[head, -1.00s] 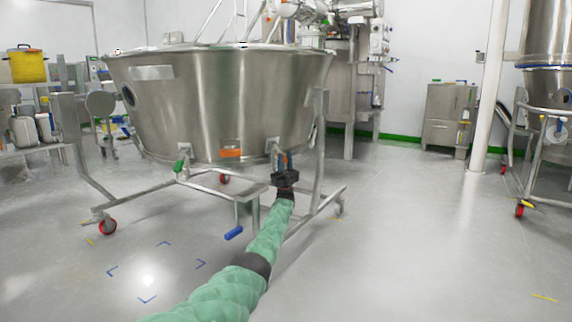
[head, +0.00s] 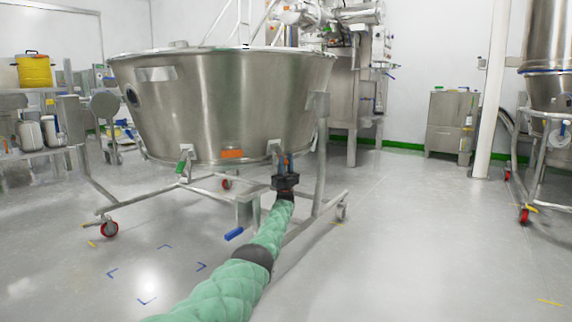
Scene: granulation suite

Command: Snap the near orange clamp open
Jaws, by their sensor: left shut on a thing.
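A large steel bowl (head: 215,105) on a wheeled frame stands ahead of me. My left arm reaches in from the bottom, and my left gripper (head: 285,170) is at the bowl's lower right edge, beside a steel bracket. It is shut on a small orange part, the near orange clamp (head: 281,163), of which only a sliver shows; a blue piece shows right beside it. Fine detail at the fingertips is too small to tell. A wider orange piece (head: 232,154) sits on the bowl's lower edge to the left. My right gripper is not in view.
A green handle (head: 180,167) is at the bowl's lower left. The frame's red casters (head: 110,229) and a blue-ended bar (head: 234,233) are low down. A white post (head: 490,95) and another wheeled vessel (head: 548,100) stand right. Floor at right centre is clear.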

